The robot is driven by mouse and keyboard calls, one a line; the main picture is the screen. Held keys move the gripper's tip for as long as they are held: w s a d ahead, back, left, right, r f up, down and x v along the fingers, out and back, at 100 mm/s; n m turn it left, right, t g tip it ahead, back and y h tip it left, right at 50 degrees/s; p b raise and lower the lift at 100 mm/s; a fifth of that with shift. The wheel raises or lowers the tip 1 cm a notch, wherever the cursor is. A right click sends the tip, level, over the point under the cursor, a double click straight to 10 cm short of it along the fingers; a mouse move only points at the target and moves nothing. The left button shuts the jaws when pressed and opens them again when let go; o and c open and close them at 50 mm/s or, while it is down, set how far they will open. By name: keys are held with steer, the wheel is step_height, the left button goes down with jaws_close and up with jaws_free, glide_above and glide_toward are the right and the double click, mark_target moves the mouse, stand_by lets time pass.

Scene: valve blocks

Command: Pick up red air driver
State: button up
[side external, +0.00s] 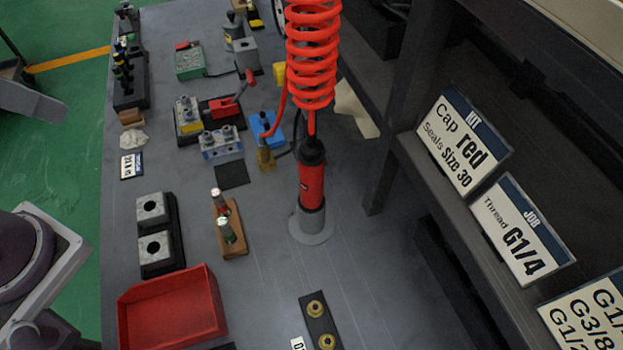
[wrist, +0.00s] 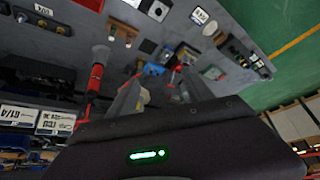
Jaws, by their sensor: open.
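The red air driver (side external: 312,185) stands upright in a grey round stand (side external: 311,236) in the side external view, with a black upper end. A red coiled hose (side external: 313,60) rises from its top. In the wrist view the red driver (wrist: 96,78) is at the left, beside my fingers and apart from them. My gripper (wrist: 157,84) is open in the wrist view, with two grey fingers apart and nothing seen between them but the bench beyond. I cannot make out my gripper's fingers in the side external view.
A red tray (side external: 172,308), grey blocks on a black base (side external: 156,236) and a wooden holder (side external: 229,228) stand left of the driver. A dark shelf with sign cards (side external: 465,142) borders the right. A dark strip with brass fittings (side external: 320,320) lies in front.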

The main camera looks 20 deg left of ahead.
step_height(320, 180, up, 4)
steer(key=n+g+h, duration=0.6)
steer(key=n+h, duration=0.8)
steer(key=n, duration=0.4)
glide_above(322, 182)
steer(key=a, duration=0.5)
steer(key=f, duration=0.2)
step_height(322, 182, down, 19)
steer(key=shift+y, duration=0.3)
steer(key=x, duration=0.2)
steer(key=f+x, duration=0.1)
steer(key=x, duration=0.4)
steer(key=shift+w+a+f, duration=0.2)
steer(key=shift+a+f, duration=0.05)
steer(key=shift+f, duration=0.05)
steer(key=shift+r, duration=0.1)
jaws_close()
